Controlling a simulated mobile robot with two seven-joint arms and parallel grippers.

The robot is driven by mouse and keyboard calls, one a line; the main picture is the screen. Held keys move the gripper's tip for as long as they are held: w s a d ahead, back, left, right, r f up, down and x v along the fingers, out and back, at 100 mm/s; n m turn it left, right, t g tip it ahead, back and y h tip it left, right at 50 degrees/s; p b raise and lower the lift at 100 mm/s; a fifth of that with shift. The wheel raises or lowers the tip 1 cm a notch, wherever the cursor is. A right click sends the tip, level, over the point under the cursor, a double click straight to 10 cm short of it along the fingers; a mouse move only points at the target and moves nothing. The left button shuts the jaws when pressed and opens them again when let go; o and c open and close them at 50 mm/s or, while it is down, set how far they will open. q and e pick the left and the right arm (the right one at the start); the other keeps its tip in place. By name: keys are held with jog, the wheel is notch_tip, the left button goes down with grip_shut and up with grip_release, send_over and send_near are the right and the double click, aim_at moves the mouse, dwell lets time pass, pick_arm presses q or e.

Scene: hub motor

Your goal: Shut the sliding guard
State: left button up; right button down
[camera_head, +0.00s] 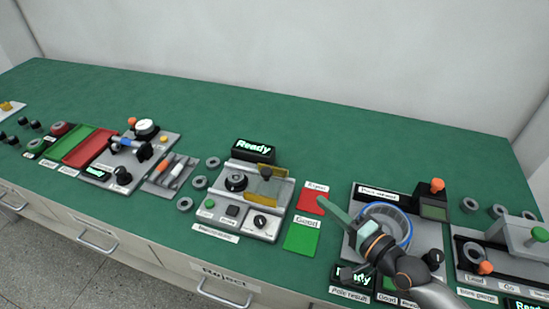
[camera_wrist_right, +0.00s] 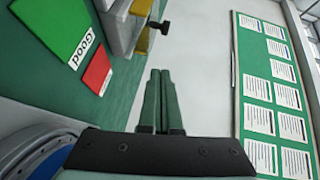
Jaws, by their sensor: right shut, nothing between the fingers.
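The sliding guard (camera_head: 262,196) is a yellow see-through panel with a dark knob (camera_head: 265,173), on the grey station under a "Ready" display, at the middle of the head view. In the right wrist view the guard's yellow edge (camera_wrist_right: 142,40) and dark knob (camera_wrist_right: 163,27) show at the top. My right gripper (camera_head: 322,200) has green fingers pressed together and empty. It is to the right of the guard, apart from it, over the area by the red and green pads. It also shows in the right wrist view (camera_wrist_right: 161,74). My left gripper is out of view.
A red pad (camera_head: 312,201) and green "Good" pad (camera_head: 301,237) lie between the guard station and a station with a blue ring (camera_head: 404,221). Grey rings (camera_head: 199,182) lie left of the guard. The table behind the stations is clear up to the wall.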

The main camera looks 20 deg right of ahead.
send_near(267, 179)
jog(key=w+d+r, duration=0.2)
jog(key=w+d, duration=0.2)
jog(key=w, duration=0.1)
jog(key=a, duration=0.1)
jog(key=w+a+p, duration=0.1)
jog(key=shift+a+f, duration=0.15)
jog(key=shift+a, duration=0.15)
jog(key=shift+w+a+f, duration=0.2)
jog(key=shift+w+a, duration=0.1)
jog(key=shift+a, duration=0.45)
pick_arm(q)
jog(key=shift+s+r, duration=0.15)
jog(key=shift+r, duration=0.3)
